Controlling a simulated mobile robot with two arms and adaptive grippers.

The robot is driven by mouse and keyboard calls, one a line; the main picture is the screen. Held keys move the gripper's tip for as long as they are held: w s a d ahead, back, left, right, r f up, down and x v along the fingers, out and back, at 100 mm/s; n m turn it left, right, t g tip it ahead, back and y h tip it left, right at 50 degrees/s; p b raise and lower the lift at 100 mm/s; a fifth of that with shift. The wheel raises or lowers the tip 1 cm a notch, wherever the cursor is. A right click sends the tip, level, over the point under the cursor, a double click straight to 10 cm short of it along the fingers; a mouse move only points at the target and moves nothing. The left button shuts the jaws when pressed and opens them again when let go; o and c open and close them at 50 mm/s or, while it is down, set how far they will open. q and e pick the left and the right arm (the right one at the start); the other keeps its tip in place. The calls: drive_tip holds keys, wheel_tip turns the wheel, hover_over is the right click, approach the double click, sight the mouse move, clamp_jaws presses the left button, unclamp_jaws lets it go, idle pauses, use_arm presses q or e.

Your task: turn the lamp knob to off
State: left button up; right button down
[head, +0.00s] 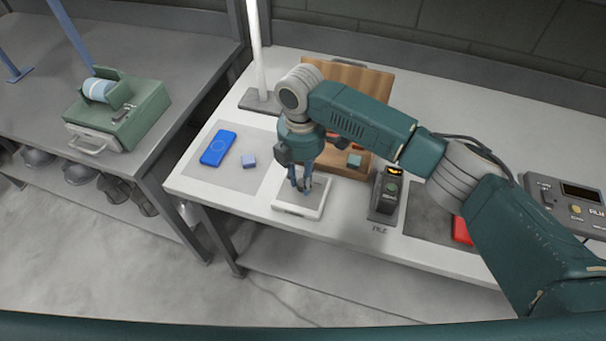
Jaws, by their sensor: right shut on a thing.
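My right gripper (301,184) points down over a small white box-like base (298,212) near the front edge of the white table. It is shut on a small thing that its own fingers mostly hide. I cannot tell for sure whether that thing is the lamp knob. No lamp knob shows clearly anywhere else. My left gripper is not in view.
A red block (462,231) lies farther right, and a wooden board (362,78) stands behind.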

sight(300, 181)
drive_tip(key=n+p, duration=0.1)
drive_tip(key=n, duration=0.3)
drive_tip(key=shift+r+n, duration=0.1)
drive_tip(key=shift+n, duration=0.3)
drive_tip(key=n, duration=0.5)
drive_tip(key=shift+n, duration=0.3)
drive_tip(key=c, duration=1.4)
unclamp_jaws()
drive_tip(key=shift+c, duration=0.2)
drive_tip(key=shift+r, duration=0.15)
wheel_tip(300, 181, up, 12)
drive_tip(key=shift+a, duration=0.3)
drive_tip(key=shift+w+f, duration=0.1)
drive_tip(key=shift+f, duration=0.1)
